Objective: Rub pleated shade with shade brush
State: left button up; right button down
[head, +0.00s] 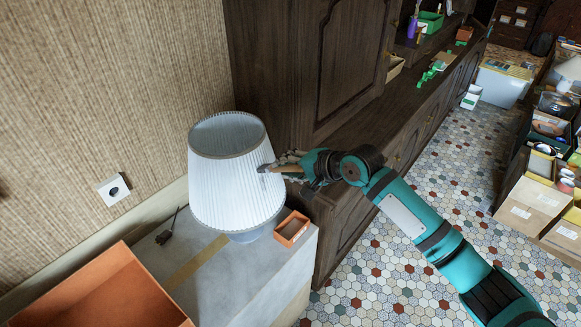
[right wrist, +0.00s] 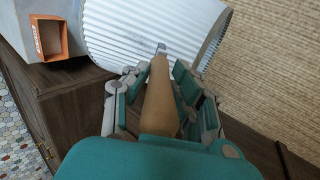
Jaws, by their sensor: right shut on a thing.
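The white pleated shade (head: 232,175) sits on a lamp base on the box at the left, slightly tilted in the picture. It also fills the top of the right wrist view (right wrist: 130,38). My right gripper (head: 287,167) is at the shade's right side and is shut on the wooden handle of the shade brush (right wrist: 161,95). The brush's far end reaches the pleats and seems to touch them; its bristles are hardly visible. Faint grey marks show on the pleats near the brush tip. My left gripper is not in view.
A small orange box (head: 292,228) stands beside the lamp on the grey-topped box (head: 225,290). A dark small tool (head: 168,228) lies behind left. A large orange box (head: 100,295) is at front left. The dark wooden cabinet (head: 310,70) stands close behind my right gripper.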

jog(key=shift+s+d+f+b, duration=0.85)
jog(key=shift+f+b, duration=0.35)
jog(key=shift+f, duration=4)
jog(key=shift+w+a+r+p, duration=0.15)
jog(key=shift+a+r+p, duration=0.25)
jog(key=shift+r, duration=1.35)
jog(key=shift+w+a+r+p, duration=0.1)
jog(key=shift+a+r+p, duration=0.3)
jog(key=shift+r, duration=1.4)
jog(key=shift+w+a+r+p, duration=0.15)
jog(key=shift+a+r+p, duration=0.2)
jog(key=shift+r, duration=1.4)
jog(key=shift+d, duration=0.15)
jog(key=shift+s+d+r, duration=0.2)
jog(key=shift+s+d, duration=0.35)
jog(key=shift+d, duration=0.2)
jog(key=shift+s+d+r, duration=0.15)
jog(key=shift+s+d, duration=0.45)
jog(key=shift+d, duration=0.2)
jog(key=shift+s+d+r, duration=0.2)
jog(key=shift+s+d, duration=0.35)
jog(key=shift+d, duration=0.2)
jog(key=shift+d, duration=0.1)
